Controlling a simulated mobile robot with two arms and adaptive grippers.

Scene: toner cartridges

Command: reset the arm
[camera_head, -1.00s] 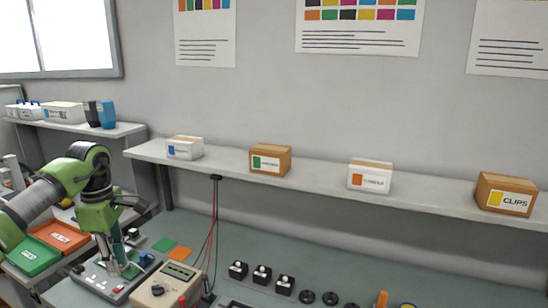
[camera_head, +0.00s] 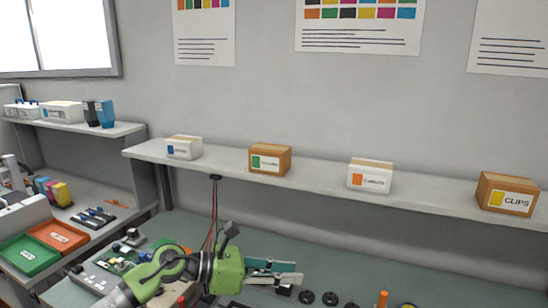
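My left arm comes in low from the left, its green and dark links crossing the lower middle of the head view. My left gripper (camera_head: 296,274) points right, over the workbench (camera_head: 350,262). Its two grey fingers lie roughly parallel with a gap between them, and I see nothing held. The gripper and wrist hide part of the bench gear behind them. My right gripper is out of view.
A shelf (camera_head: 225,167) along the wall carries several small boxes, including the clips box (camera_head: 507,194). Green (camera_head: 28,254) and red (camera_head: 60,236) trays lie at left. Black round parts (camera_head: 330,298) and an orange item (camera_head: 382,299) stand right of the gripper.

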